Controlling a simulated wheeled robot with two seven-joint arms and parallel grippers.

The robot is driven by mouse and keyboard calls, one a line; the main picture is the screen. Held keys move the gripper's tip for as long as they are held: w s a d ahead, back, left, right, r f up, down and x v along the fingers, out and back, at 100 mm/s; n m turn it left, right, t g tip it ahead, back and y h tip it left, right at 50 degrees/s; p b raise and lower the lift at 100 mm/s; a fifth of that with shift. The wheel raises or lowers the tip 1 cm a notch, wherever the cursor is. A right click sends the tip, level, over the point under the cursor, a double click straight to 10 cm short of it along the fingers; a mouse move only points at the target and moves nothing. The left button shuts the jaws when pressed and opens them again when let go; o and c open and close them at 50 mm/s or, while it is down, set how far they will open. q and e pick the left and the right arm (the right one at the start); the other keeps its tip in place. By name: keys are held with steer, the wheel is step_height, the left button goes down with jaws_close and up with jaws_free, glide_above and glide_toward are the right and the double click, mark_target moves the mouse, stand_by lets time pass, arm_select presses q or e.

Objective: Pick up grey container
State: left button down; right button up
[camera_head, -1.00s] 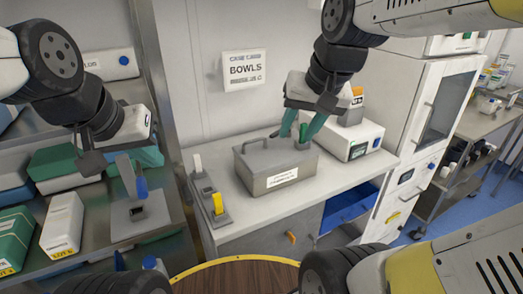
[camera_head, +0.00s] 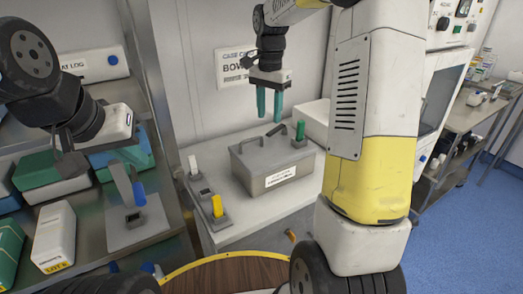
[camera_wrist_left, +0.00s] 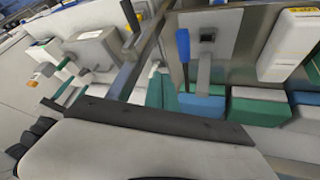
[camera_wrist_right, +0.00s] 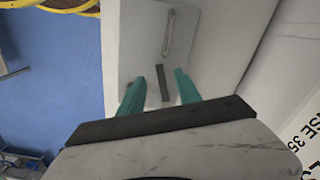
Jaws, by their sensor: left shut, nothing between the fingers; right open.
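The grey container (camera_head: 275,172), a box with a lid handle and a white label, stands upright on the white counter. My right gripper (camera_head: 270,117) is open and empty above its back edge, teal fingers pointing down and apart from it. In the right wrist view, a pale grey surface with a handle (camera_wrist_right: 168,30) lies beneath the open fingers (camera_wrist_right: 160,92); I cannot tell surely whether it is the container's lid. My left gripper (camera_head: 122,150) is shut and empty by the left shelf; its fingertips are hard to tell from the teal boxes behind.
A stand with a yellow clip (camera_head: 217,207) and a green-handled clip (camera_head: 300,132) flank the container. A white device (camera_head: 315,118) stands behind. A clamp with a blue handle (camera_head: 139,193) and boxes fill the left shelf. A round wooden table (camera_head: 235,275) is in front.

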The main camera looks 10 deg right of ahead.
mark_target(269, 133)
step_height(269, 133, down, 8)
stand_by(0.5)
steer(key=shift+c, duration=0.2)
jaws_close()
steer(key=shift+w+r, duration=0.1)
steer(key=shift+r, duration=0.05)
stand_by(1.0)
